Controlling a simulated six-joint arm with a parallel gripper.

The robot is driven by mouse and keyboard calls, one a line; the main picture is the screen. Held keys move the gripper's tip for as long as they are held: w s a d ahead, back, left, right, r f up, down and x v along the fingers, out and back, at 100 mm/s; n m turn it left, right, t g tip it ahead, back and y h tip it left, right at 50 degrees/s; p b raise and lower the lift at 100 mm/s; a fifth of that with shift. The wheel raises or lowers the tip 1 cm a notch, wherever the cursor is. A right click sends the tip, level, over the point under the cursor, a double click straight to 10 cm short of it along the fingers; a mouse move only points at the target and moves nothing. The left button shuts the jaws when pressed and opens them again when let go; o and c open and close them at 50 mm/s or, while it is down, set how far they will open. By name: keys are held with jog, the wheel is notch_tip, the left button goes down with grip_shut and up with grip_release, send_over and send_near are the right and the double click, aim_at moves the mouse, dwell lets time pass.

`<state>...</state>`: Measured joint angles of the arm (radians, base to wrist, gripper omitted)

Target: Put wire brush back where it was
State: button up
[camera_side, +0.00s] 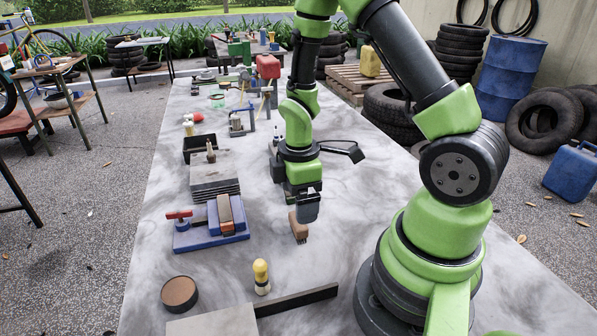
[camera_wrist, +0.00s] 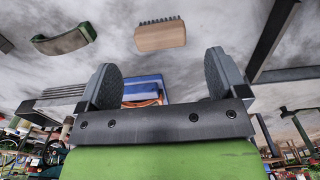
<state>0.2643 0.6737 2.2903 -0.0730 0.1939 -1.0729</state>
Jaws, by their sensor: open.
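The wire brush, a wooden block with short dark bristles along one edge, lies on the grey table in the side view (camera_side: 299,228). It also shows in the wrist view (camera_wrist: 160,36), beyond my fingertips and roughly in line with the gap between them. My gripper (camera_side: 306,208) is just above and beside the brush in the side view. In the wrist view my gripper (camera_wrist: 163,80) has its two fingers wide apart with nothing between them. The side view does not clearly show whether a finger touches the brush.
A blue vise (camera_side: 211,238) with a red handle stands left of the brush. Stacked grey plates (camera_side: 214,178) are behind it. A yellow-topped tool (camera_side: 262,277), a round brown-topped tin (camera_side: 180,294) and a dark bar (camera_side: 297,298) lie nearer. Table around the brush is clear.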

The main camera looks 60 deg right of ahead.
jog(key=s+a+r+m+t, duration=0.1)
jog(key=a+r+m+t, duration=0.15)
jog(key=r, duration=0.55)
jog(key=s+a+r+m+t, duration=0.15)
jog(key=r+m, duration=0.25)
jog(key=r, duration=0.5)
jog(key=s+a+r+m+t+y, duration=0.2)
jog(key=s+a+r+m+t, duration=0.1)
jog(key=s+a+r+m, duration=0.2)
jog(key=shift+s+r+m, duration=0.75)
jog(key=shift+r+m, duration=0.05)
jog(key=shift+m, duration=0.05)
dwell(0.6)
